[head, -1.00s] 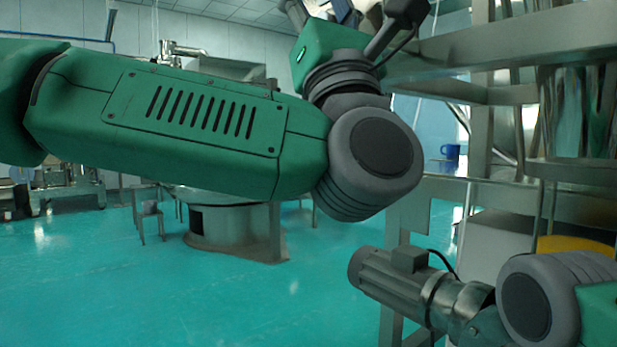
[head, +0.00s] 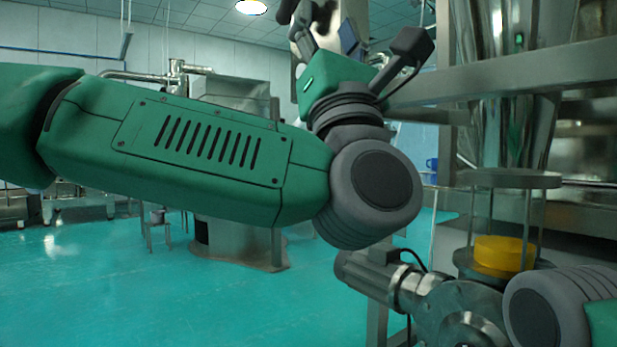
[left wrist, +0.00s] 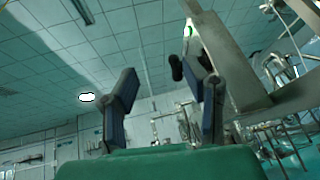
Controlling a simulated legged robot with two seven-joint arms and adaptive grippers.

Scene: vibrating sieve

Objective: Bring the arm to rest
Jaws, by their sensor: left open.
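My left gripper (head: 327,38) is raised at the top of the head view, past the bent green and grey arm. In the left wrist view its two dark fingers (left wrist: 168,95) stand apart, with nothing held between them. My left forearm crosses the head view from the left. Part of my right arm shows at the lower right corner of the head view, but its gripper is out of the picture.
A steel frame (head: 480,78) stands close on the right. Below it are a clear cylinder with a yellow piece (head: 502,256) and a grey motor (head: 366,275). Green floor (head: 120,290) lies open at the lower left.

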